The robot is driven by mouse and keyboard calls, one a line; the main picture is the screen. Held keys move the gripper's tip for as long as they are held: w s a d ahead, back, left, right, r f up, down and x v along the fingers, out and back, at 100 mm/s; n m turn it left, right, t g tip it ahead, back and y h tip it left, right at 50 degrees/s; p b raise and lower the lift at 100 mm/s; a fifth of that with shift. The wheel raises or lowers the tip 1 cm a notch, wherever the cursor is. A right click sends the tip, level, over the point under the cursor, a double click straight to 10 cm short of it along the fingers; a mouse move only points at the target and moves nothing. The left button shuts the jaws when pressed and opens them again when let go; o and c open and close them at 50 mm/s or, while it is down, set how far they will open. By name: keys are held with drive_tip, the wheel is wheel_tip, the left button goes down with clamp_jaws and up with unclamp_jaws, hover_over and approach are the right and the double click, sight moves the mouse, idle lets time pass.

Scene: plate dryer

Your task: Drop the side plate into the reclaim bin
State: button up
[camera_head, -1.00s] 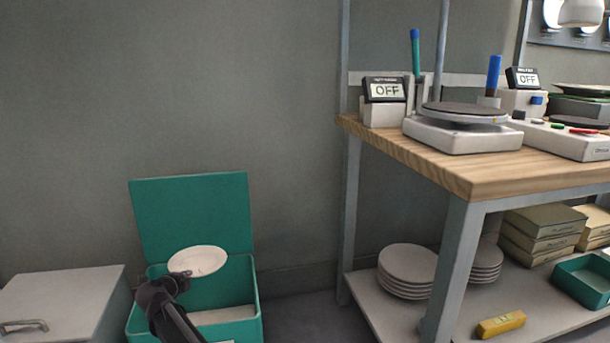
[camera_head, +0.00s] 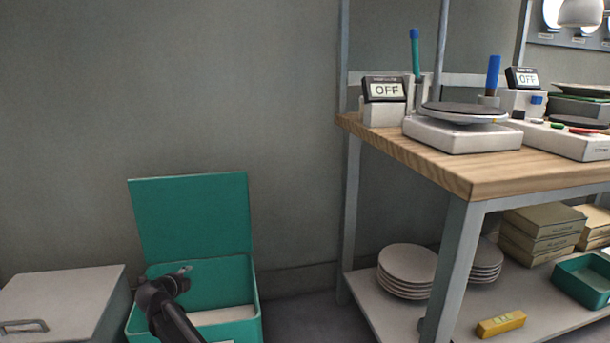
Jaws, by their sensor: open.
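The teal reclaim bin (camera_head: 252,306) stands on the floor at the lower left with its lid (camera_head: 191,217) raised against the wall. My gripper (camera_head: 183,272) is over the bin's opening, open and empty. The side plate does not show at the gripper. A pale surface (camera_head: 222,315) shows low inside the bin; I cannot tell whether it is the plate. My arm hides part of the bin's front and interior.
A grey cabinet (camera_head: 65,293) stands left of the bin. A wooden-topped bench (camera_head: 440,165) at the right holds devices with displays reading OFF. Its lower shelf (camera_head: 370,300) holds plate stacks (camera_head: 407,267), boxes (camera_head: 540,230) and a yellow block (camera_head: 501,324).

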drive_tip(key=d+r+m+h+p, duration=0.1)
drive_tip(key=d+r+p, duration=0.8)
drive_tip(key=r+p, duration=0.3)
drive_tip(key=w+d+r+m+h+p, duration=0.1)
drive_tip(key=d+r+m+h+p, duration=0.1)
drive_tip(key=d+r+p, duration=0.7)
drive_tip(key=shift+d+r+g+p, duration=0.2)
drive_tip(key=shift+r+g+p, duration=0.2)
drive_tip(key=shift+r+p, duration=1.2)
drive_tip(key=shift+w, duration=0.1)
